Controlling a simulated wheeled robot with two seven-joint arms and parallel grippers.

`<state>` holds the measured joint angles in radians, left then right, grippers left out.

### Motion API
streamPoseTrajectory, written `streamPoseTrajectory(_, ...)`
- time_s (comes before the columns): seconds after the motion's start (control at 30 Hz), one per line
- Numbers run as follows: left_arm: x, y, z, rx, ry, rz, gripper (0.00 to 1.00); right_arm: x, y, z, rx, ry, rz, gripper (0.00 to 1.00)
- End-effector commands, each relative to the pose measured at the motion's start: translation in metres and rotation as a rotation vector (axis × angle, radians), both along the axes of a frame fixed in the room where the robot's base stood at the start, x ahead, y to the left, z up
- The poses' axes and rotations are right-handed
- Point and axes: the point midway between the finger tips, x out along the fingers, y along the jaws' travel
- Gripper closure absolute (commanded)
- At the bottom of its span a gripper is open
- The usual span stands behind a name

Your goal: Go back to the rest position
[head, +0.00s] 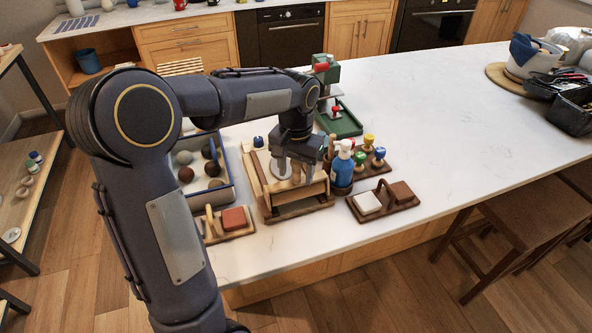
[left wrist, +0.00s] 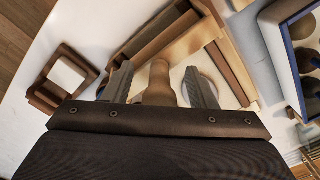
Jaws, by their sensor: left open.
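My left gripper (head: 294,170) is over the wooden tool box (head: 292,211) on the white counter, its fingers pointing down. In the left wrist view its two fingers (left wrist: 159,84) are spread. A round-topped wooden handle (left wrist: 158,79) shows between them, with a gap to the finger on the right; I cannot tell whether it touches the other one. The wooden box also shows in the left wrist view (left wrist: 165,43). My right gripper is not in view.
A blue-rimmed tray of balls (head: 226,187) is left of the box. A blue bottle (head: 342,172), stamps (head: 369,141) and a tray with white and brown blocks (head: 384,213) are to its right. A green-based press (head: 338,117) stands behind. The counter's right half is mostly clear.

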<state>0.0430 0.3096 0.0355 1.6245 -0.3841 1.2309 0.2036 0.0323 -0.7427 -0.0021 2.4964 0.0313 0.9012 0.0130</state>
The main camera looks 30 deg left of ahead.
Motion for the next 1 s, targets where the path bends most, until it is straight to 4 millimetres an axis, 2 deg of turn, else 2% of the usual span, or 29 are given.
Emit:
streamPoseTrajectory(0.4,0.001,0.0,0.065,-0.001,-0.006,-0.001,0.48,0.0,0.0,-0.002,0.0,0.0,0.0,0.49)
streamPoseTrajectory(0.53,0.0,0.0,0.074,-0.001,-0.003,-0.001,0.48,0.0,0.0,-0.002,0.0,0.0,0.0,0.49)
streamPoseTrajectory(0.73,-0.003,0.0,0.076,-0.005,-0.007,-0.001,0.48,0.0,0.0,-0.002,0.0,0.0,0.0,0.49)
streamPoseTrajectory(0.87,-0.027,-0.002,0.081,-0.041,-0.053,-0.003,0.48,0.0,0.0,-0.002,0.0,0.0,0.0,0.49)
streamPoseTrajectory(1.0,-0.083,-0.012,0.082,-0.123,-0.156,-0.003,0.48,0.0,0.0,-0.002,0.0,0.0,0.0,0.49)
